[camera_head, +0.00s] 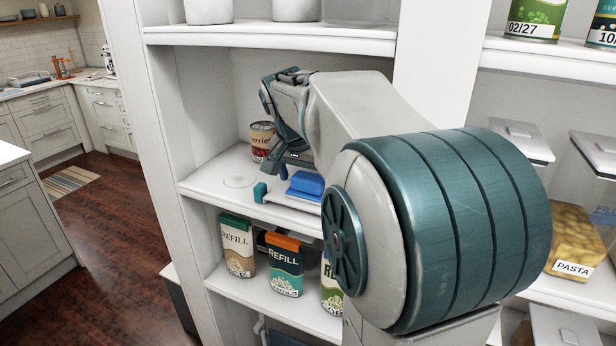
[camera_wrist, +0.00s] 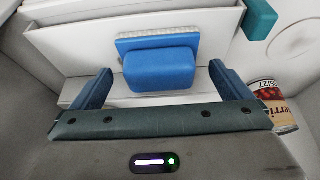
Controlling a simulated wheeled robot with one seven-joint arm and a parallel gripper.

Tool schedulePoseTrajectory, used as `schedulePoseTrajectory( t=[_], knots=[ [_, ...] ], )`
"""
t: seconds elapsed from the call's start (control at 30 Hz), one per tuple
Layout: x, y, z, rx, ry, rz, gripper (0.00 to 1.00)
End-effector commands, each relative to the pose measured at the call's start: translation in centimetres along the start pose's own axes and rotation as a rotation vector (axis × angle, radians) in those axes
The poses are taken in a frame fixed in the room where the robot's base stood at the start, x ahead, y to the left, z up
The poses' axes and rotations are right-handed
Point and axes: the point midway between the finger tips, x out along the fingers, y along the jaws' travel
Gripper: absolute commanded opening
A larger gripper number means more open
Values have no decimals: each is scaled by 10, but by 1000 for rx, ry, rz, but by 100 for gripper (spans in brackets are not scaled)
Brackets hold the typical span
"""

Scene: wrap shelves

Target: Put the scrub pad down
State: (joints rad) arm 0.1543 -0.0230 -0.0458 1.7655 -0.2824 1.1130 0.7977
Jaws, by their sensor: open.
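The scrub pad (camera_head: 307,183) is a blue block on the middle shelf; the wrist view shows it too (camera_wrist: 158,70), with a thin pale-and-blue layer along its far edge. It appears to rest on a white, flat-topped item (camera_wrist: 75,52) on the shelf. My gripper (camera_wrist: 161,78) is open, with one finger to the left and one to the right of the pad and a gap on both sides. In the head view my gripper (camera_head: 287,160) is just above and left of the pad. My arm hides part of the shelf behind it.
A labelled can (camera_head: 262,140) stands behind on the same shelf (camera_head: 222,170), near the gripper's right finger in the wrist view (camera_wrist: 270,102). A teal block (camera_head: 260,192) is at the white item's end. Refill packs (camera_head: 237,245) stand below. The shelf's left part is clear.

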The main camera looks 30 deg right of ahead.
Motion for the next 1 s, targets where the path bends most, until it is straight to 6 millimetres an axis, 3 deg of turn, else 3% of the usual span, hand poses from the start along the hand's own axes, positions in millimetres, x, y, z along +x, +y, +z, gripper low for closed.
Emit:
schedulePoseTrajectory(
  t=[0.5,0.83,1.0],
  knots=[
    [-102,-1,0,-1,4,-5,98],
    [-117,0,3,-9,0,-4,98],
    [-104,4,30,-121,-18,-37,98]
  ],
)
